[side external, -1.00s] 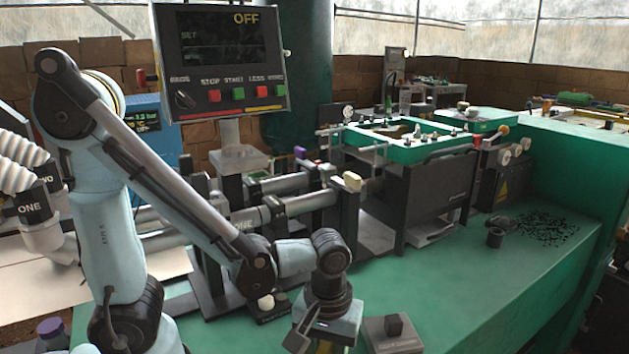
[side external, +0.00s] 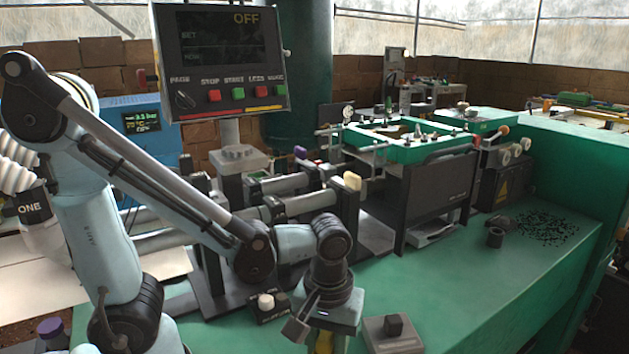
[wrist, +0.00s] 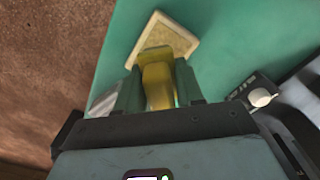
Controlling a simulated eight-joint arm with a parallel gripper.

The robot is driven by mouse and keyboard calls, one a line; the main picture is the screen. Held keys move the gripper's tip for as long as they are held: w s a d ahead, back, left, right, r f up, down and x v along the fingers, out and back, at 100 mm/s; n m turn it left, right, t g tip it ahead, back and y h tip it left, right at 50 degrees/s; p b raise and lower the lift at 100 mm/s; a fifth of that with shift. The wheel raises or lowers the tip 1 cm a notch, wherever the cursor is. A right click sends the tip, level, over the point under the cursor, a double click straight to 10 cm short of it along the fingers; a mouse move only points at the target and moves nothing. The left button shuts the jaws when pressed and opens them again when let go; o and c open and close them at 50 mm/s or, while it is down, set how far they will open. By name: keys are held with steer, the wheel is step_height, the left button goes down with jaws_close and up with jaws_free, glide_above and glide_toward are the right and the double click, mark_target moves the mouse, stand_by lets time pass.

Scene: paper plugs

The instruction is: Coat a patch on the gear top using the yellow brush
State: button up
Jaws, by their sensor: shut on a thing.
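The yellow brush (wrist: 158,84) stands between the two fingers of my gripper (wrist: 157,92) in the wrist view, and the fingers are shut on it. Beyond the brush, a pale yellow square pad (wrist: 178,36) with a light rim lies on the green bench top. I cannot tell whether the brush touches the pad. In the side view a bit of the yellow brush (side external: 323,342) shows below my wrist at the bottom edge; the fingertips are cut off there. I cannot make out the gear in either view.
A black base with a white knob (side external: 266,301) stands left of my wrist. A control panel (side external: 222,60) stands behind.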

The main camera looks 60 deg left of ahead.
steer(key=shift+r, duration=2.35)
